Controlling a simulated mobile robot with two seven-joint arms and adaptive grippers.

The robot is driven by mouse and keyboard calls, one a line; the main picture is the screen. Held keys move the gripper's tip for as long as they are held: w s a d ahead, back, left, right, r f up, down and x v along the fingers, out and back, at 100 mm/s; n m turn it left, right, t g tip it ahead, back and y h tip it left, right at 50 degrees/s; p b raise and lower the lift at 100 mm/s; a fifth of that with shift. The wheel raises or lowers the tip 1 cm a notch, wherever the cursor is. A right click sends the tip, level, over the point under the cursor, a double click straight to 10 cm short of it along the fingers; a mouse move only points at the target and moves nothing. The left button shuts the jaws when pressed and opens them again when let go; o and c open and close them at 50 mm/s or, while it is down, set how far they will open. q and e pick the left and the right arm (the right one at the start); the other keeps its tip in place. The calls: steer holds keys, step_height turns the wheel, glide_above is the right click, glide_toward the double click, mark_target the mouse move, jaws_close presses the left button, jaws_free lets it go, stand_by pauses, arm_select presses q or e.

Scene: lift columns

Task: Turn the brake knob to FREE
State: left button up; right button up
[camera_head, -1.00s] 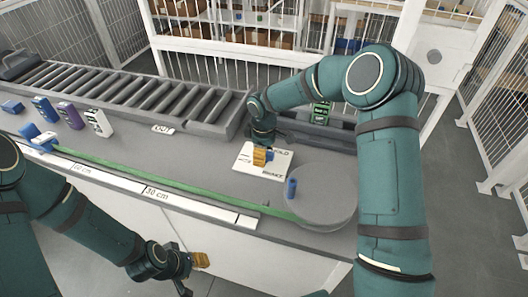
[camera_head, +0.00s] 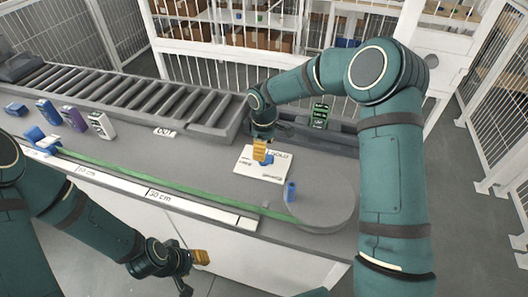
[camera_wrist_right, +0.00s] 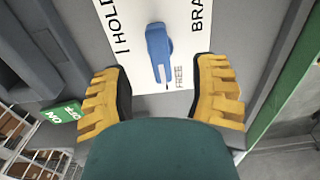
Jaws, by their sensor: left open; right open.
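The blue brake knob (camera_head: 268,160) sits on a white plate (camera_head: 251,173) on the bench. In the right wrist view the knob (camera_wrist_right: 158,48) lies lengthwise, its narrow lower end beside the word FREE. HOLD and BRAKE are printed farther up the plate, partly cut off. My right gripper (camera_head: 260,152) is just above the knob. Its yellow fingers stand wide apart on either side of the knob's lower end in the wrist view (camera_wrist_right: 162,100), with no contact visible. My left gripper (camera_head: 193,264) is low in front of the bench, away from the plate.
A round grey disc (camera_head: 325,205) with a blue peg (camera_head: 291,192) is right of the plate. A green strip (camera_head: 170,181) runs along the bench front. A roller conveyor (camera_head: 140,92) lies behind, and several small boxes (camera_head: 72,117) stand at left.

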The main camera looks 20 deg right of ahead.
steer(key=shift+r+p, duration=1.45)
steer(key=shift+r, duration=1)
